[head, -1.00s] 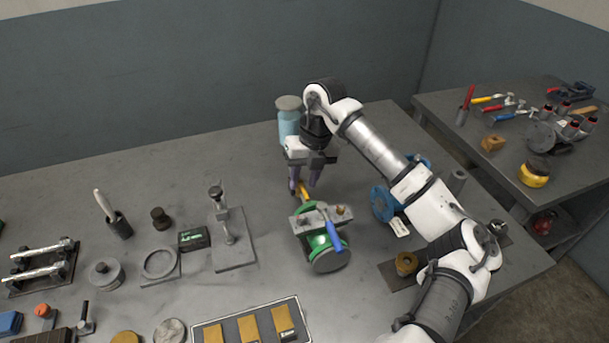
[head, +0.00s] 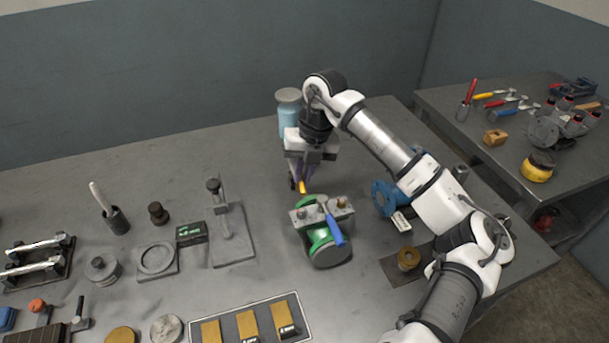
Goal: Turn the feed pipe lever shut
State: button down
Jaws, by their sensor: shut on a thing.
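A green valve body (head: 316,247) stands on the bench, with a grey plate (head: 297,220) across its top. A blue-handled lever (head: 333,227) on it points toward the front right. A yellow lever (head: 302,188) points to the back, away from the plate. My gripper (head: 299,181) reaches down from above and is shut on the yellow lever near its far end. The fingers partly hide the lever's end. I cannot tell from the picture which lever belongs to the feed pipe.
A light-blue bottle (head: 288,120) stands just behind my gripper. A blue flanged part (head: 382,198) lies right of the valve, partly under my arm. A grey stand (head: 232,250) is to the left, and a tray (head: 305,322) with brass blocks is in front.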

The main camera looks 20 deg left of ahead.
jog(key=m+b, duration=0.3)
jog(key=shift+a+f+m+t, duration=0.2)
jog(key=shift+m+t, duration=0.1)
jog(key=shift+t, duration=0.1)
jog(key=m+b, duration=0.4)
jog(key=b, duration=0.1)
jog(key=shift+a+m+t, duration=0.3)
jog(key=shift+t, duration=0.1)
jog(key=m+b, duration=0.1)
jog(key=b, duration=0.1)
jog(key=m+b, duration=0.1)
jog(key=m, duration=0.1)
jog(key=m+t+b, duration=0.1)
jog(key=m+b, duration=0.1)
jog(key=shift+a+r+b, duration=0.15)
jog(key=shift+a+b, duration=0.15)
jog(key=shift+b, duration=0.05)
jog(key=shift+w+a+r+m+h+b, duration=0.15)
jog(key=shift+m+h+b, duration=0.15)
jog(key=shift+m+b, duration=0.8)
jog(key=shift+m, duration=0.3)
jog(key=c, duration=1.5)
grip_release()
